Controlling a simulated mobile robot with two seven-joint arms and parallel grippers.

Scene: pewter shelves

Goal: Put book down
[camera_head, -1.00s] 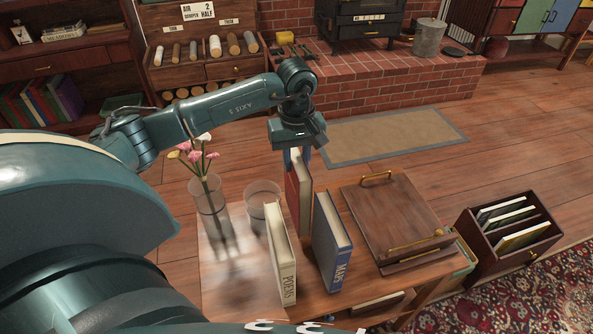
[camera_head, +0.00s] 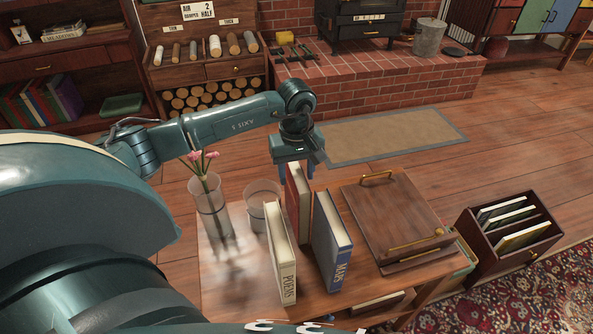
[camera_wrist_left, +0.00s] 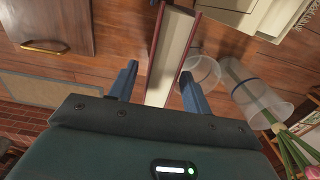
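A red book (camera_head: 298,205) with pale pages stands upright on the wooden table (camera_head: 225,290), behind the cream POEMS book (camera_head: 281,255) and the blue MAPS book (camera_head: 330,245). My left gripper (camera_head: 297,171) is over the red book's top, with one finger on each side. In the left wrist view the red book (camera_wrist_left: 172,55) lies between the fingertips (camera_wrist_left: 160,70), with a gap visible on both sides, so the gripper is open. The lower part of the red book is partly hidden by the front books. My right gripper is not in view.
A glass vase with pink flowers (camera_head: 210,207) and an empty clear glass (camera_head: 262,200) stand just left of the books. A wooden box with brass handles (camera_head: 395,215) is to their right. A crate of records (camera_head: 510,228) stands on the floor.

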